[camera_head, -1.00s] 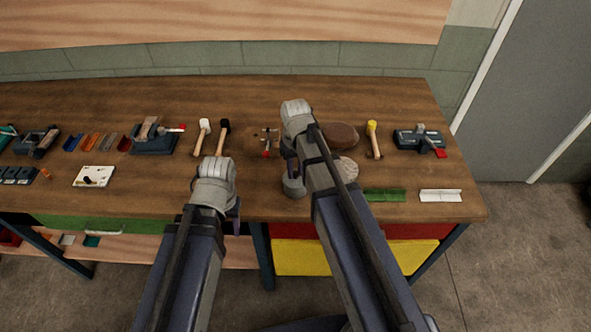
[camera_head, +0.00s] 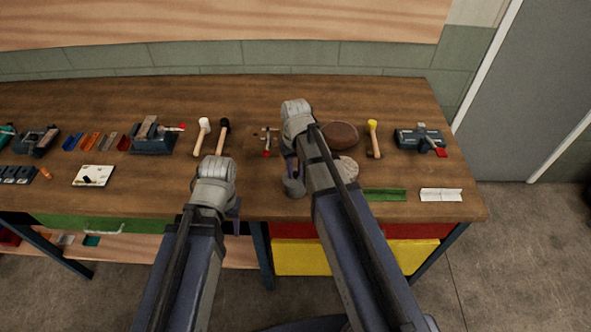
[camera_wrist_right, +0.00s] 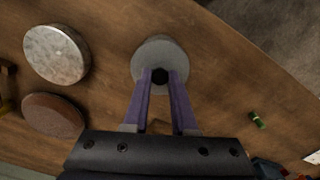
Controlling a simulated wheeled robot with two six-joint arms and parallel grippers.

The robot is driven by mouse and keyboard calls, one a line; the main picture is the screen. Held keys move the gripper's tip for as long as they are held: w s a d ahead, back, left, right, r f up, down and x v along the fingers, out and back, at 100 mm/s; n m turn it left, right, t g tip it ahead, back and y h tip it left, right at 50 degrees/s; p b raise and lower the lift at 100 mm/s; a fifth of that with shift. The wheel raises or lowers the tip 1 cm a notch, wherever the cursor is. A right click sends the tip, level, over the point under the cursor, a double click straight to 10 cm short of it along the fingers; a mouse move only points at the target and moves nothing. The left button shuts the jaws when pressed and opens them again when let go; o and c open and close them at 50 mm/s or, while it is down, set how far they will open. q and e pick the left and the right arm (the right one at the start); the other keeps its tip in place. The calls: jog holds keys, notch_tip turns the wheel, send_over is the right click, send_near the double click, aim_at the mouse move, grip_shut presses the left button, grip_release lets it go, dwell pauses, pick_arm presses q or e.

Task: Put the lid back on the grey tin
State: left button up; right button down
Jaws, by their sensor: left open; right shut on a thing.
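My right gripper (camera_head: 291,170) is low over the front of the bench. In the right wrist view its purple fingers (camera_wrist_right: 160,82) are shut on the black knob of a round grey lid (camera_wrist_right: 148,52). In the head view a grey round shape (camera_head: 294,188) shows just below this gripper, partly covered by my arm. I cannot tell the tin apart from the lid, or whether the lid rests on it. My left gripper (camera_head: 237,212) is open and empty near the bench's front edge, left of the right gripper.
A brown round pad (camera_head: 340,135) and a mottled pale disc (camera_head: 347,169) lie right of my right gripper. A red-handled tool (camera_head: 266,143) and two mallets (camera_head: 202,137) lie behind to the left. A green strip (camera_head: 384,195) lies at the right front.

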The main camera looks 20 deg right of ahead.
jog(key=shift+c, duration=0.8)
grip_release()
jog(key=shift+r, duration=0.1)
jog(key=shift+r+p, duration=3.2)
jog(key=shift+p, duration=0.05)
jog(key=shift+r+p, duration=0.3)
jog(key=shift+c, duration=0.2)
grip_shut()
